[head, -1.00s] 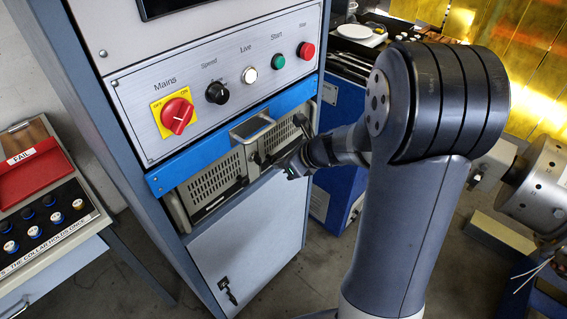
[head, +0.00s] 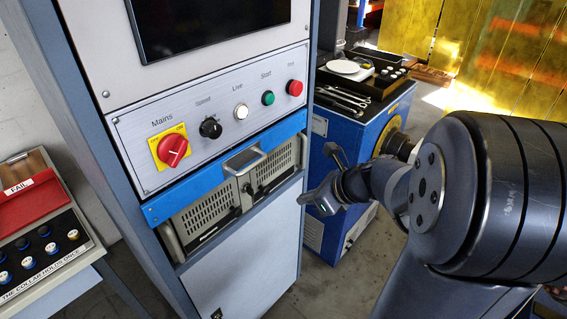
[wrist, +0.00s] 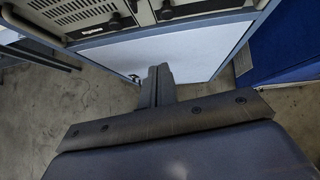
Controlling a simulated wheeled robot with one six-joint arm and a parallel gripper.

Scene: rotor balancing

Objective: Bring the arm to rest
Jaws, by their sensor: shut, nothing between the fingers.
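My gripper (head: 306,201) is held in the air at the right of the grey control cabinet (head: 250,262), in front of the blue machine. In the wrist view my gripper (wrist: 160,68) is shut with its fingers together and nothing between them. The cabinet's pale lower door (wrist: 205,50) lies beyond the fingertips, apart from them. My arm is bent, and its large dark joint fills the right of the head view.
The cabinet's panel (head: 215,125) has a red Mains knob (head: 172,150), a Speed knob and several buttons. A blue machine (head: 335,235) with a tool tray (head: 375,85) stands behind my gripper. A bench with a red FAIL tray (head: 30,195) is at left.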

